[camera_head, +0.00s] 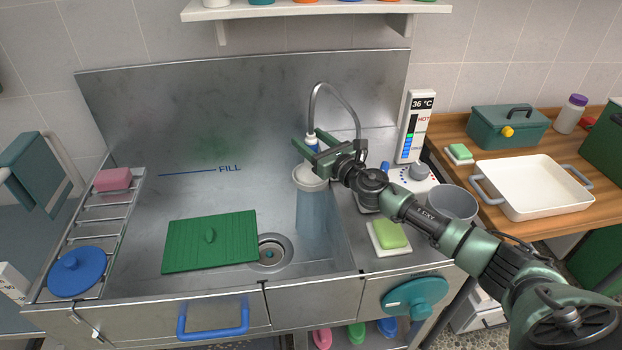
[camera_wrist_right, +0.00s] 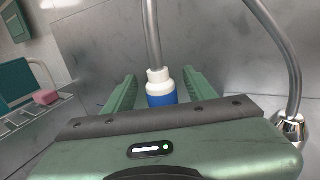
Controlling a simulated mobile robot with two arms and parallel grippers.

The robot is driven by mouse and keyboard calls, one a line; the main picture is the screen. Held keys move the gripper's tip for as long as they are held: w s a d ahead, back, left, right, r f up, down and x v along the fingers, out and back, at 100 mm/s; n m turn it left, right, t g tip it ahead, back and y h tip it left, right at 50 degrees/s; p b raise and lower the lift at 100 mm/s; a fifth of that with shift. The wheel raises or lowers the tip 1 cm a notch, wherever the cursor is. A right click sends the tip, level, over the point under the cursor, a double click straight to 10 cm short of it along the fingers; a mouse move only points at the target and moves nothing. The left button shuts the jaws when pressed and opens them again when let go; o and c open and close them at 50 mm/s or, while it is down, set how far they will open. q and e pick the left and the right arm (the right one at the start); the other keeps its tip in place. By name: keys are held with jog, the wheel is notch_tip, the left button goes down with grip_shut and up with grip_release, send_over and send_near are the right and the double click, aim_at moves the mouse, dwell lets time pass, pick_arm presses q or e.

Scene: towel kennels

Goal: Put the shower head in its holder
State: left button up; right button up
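The shower head (camera_head: 310,178) hangs over the right part of the sink, with a wide white head and a blue and white handle. A translucent bluish column, looking like water, drops below it. Its grey hose arches above. My right gripper (camera_head: 312,145) is at the handle, one finger on each side. In the right wrist view the handle (camera_wrist_right: 161,88) stands between the fingers with a visible gap on both sides, so the gripper (camera_wrist_right: 160,92) looks open. I cannot make out the holder for certain; my right arm covers part of that area. My left gripper is not in view.
The steel sink (camera_head: 200,190) holds a green ribbed board (camera_head: 210,242) beside the drain (camera_head: 270,253). A temperature display (camera_head: 415,127), a grey bowl (camera_head: 452,203) and a green sponge (camera_head: 390,234) stand right of it. A rack (camera_head: 102,220) spans the left edge.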

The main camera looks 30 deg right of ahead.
jog(key=shift+s+f, duration=0.1)
jog(key=shift+f, duration=0.05)
jog(key=shift+s, duration=0.35)
jog(key=s+d+b, duration=0.1)
jog(key=s, duration=0.5)
jog(key=shift+s+d, duration=0.2)
jog(key=shift+s, duration=0.2)
